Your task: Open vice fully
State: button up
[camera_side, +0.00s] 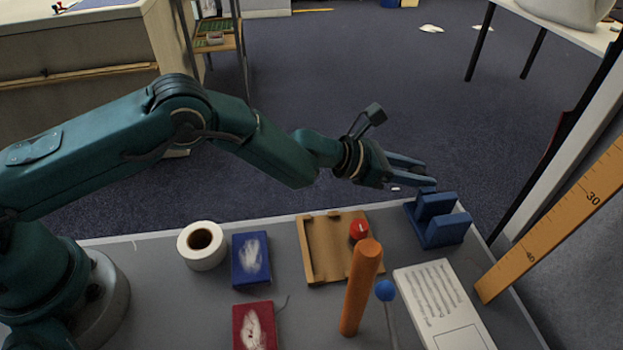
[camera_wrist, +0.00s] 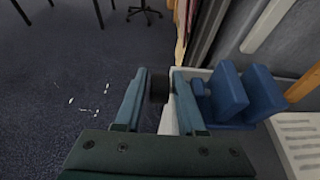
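The blue vice (camera_side: 446,231) stands at the table's far right corner. Its two upright jaws show a narrow gap between them, also in the wrist view (camera_wrist: 228,92). A dark round knob (camera_wrist: 159,90), apparently the vice's handle, lies to the left of the jaws in the wrist view. My gripper (camera_side: 428,174) reaches over the far table edge beside the vice. Its two fingers are apart in the wrist view (camera_wrist: 160,72), with the dark knob between them. Thin gaps seem to show beside the knob; I cannot tell whether either finger touches it.
A wooden tray (camera_side: 322,268) with a red round object (camera_side: 359,230) lies left of the vice. An orange cylinder (camera_side: 360,290), a blue ball on a stick (camera_side: 385,290) and a printed white board (camera_side: 440,305) are nearer. A yellow ruler (camera_side: 560,225) rises at the right.

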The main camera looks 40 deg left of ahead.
grip_shut()
jog(key=shift+d, duration=0.1)
jog(key=shift+d+g, duration=0.1)
jog(key=shift+g, duration=0.2)
jog(key=shift+y, duration=0.5)
